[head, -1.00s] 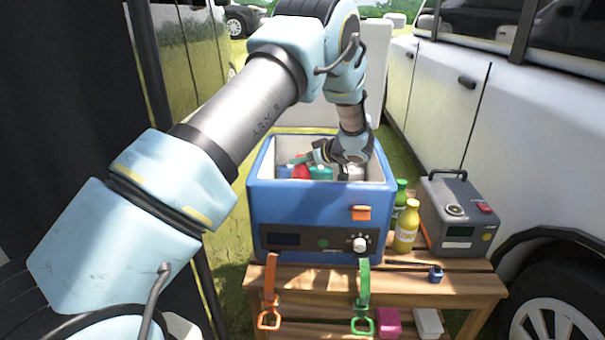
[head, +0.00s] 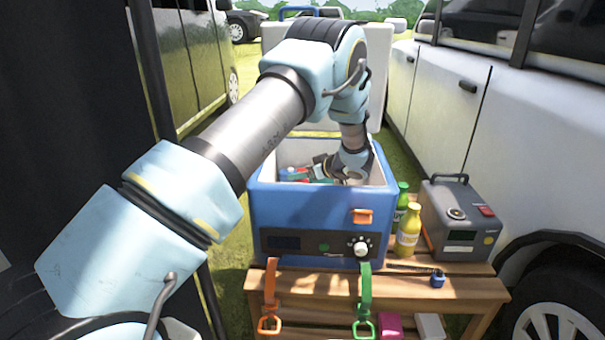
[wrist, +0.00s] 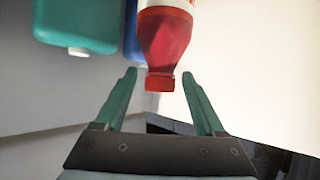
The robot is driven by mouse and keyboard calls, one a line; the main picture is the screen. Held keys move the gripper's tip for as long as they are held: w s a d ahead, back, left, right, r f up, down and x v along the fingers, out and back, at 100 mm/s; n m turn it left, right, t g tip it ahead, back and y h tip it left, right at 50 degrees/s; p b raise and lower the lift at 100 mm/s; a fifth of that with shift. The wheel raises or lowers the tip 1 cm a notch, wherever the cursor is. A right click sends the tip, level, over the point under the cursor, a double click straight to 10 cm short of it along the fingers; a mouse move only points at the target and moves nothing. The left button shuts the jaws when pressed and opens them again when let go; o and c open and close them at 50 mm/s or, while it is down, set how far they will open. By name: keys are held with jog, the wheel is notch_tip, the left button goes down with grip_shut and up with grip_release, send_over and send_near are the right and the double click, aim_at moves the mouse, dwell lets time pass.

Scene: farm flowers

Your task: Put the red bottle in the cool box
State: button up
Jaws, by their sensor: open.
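The cool box (head: 310,225) is blue with a pale inside and stands open on the wooden bench. My gripper (head: 318,170) is down inside it, partly hidden by its walls and my arm. In the wrist view my gripper (wrist: 158,76) is open, with teal fingers. The red bottle (wrist: 165,42) is straight ahead there, its cap end towards me. Its cap shows between the fingertips, with gaps on both sides. The bottle's far end is cut off by the frame. In the head view only small patches of red show in the box.
A teal container (wrist: 78,22) and a blue item lie beside the bottle. A yellow bottle (head: 408,230), a green bottle (head: 402,198) and a grey device (head: 460,215) stand right of the box. Orange and green straps hang in front. Vehicles flank both sides.

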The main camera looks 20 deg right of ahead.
jog(key=shift+r, duration=0.1)
jog(key=shift+s+d+r, duration=0.1)
jog(key=shift+s+r, duration=0.1)
jog(key=v, duration=0.7)
jog(key=shift+p, duration=0.35)
